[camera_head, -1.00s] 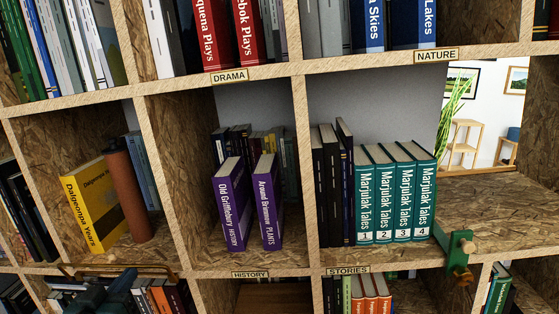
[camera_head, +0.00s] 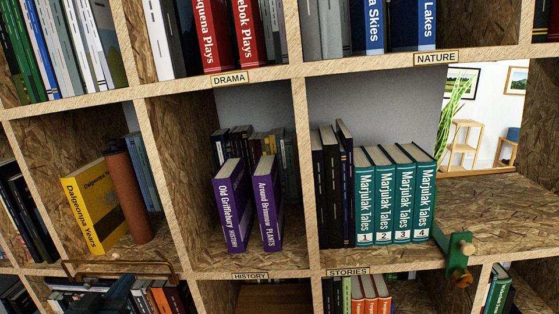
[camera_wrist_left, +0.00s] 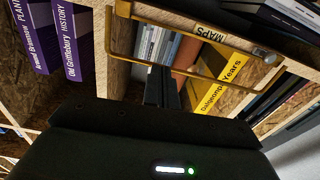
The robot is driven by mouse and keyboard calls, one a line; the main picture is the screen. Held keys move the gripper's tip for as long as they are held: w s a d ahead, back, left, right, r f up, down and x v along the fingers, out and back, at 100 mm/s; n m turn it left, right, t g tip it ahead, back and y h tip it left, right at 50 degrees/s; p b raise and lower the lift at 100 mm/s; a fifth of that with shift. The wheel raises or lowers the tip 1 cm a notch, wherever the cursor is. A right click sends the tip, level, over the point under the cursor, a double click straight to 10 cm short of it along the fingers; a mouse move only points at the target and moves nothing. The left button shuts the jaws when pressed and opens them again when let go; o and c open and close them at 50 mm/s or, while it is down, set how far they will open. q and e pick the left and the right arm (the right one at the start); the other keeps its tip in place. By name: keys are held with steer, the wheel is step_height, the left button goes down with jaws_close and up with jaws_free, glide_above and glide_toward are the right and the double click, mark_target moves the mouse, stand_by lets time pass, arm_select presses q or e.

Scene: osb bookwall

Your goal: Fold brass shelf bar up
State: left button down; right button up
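The brass shelf bar (camera_head: 120,263) is a thin U-shaped loop at the lower left of the head view, in front of the shelf edge below the yellow book. My left gripper (camera_head: 122,285) is dark and sits just below and in front of the bar. Its fingers (camera_wrist_left: 162,80) are close together in the wrist view, pointing at the bar's near rail, with nothing seen between them. Contact is unclear. My right gripper is not in view.
The yellow book (camera_head: 90,205) and a brown cylinder (camera_head: 125,190) stand on the shelf behind the bar. Purple books (camera_head: 232,205) stand in the compartment to the right. A green clamp (camera_head: 456,255) juts from the shelf edge further right. Books fill the compartment below the bar.

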arm_select(q)
steer(key=s, duration=0.4)
steer(key=shift+s+a, duration=0.2)
steer(key=shift+s, duration=0.05)
steer(key=s+d+f+m+g+h, duration=0.1)
steer(key=s+d+f+m+g, duration=0.1)
steer(key=s+d+f, duration=0.5)
steer(key=s+d+f+m+g+h, duration=0.1)
steer(key=s+d+f+g, duration=0.4)
steer(key=f, duration=0.9)
steer(key=s+d+m+p, duration=0.1)
steer(key=s+d, duration=0.2)
steer(key=d, duration=0.1)
steer(key=shift+s+d+f, duration=0.25)
steer(key=shift+s+f, duration=0.05)
steer(key=shift+f, duration=0.1)
